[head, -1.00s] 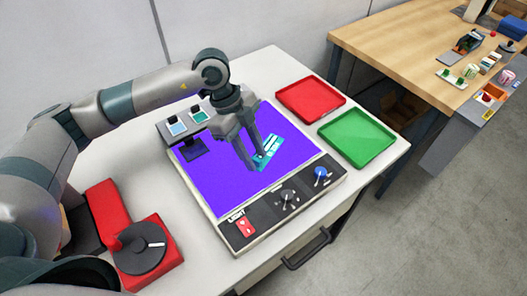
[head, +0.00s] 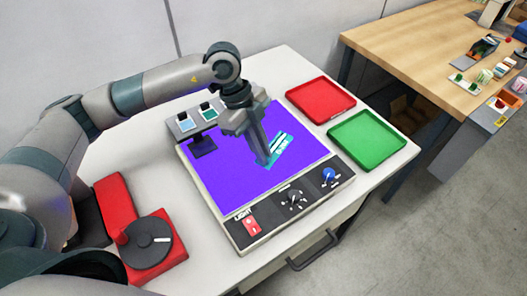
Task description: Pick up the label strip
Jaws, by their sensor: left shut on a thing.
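The label strip (head: 281,149) is a cyan piece with white markings, over the lit purple panel (head: 225,179) in the head view. My left gripper (head: 264,162) comes down from above at the strip's left end. Its fingers are together and shut on the strip, and they hide that end. I cannot tell whether the strip touches the panel or is slightly raised. My right gripper is not in view.
A red tray (head: 321,117) and a green tray (head: 366,158) stand empty to the right. A control strip with a red light switch (head: 251,225) and a blue knob (head: 328,174) borders the panel. A red device with a dark dial (head: 149,241) stands at the left. A wooden bench (head: 420,50) is beyond.

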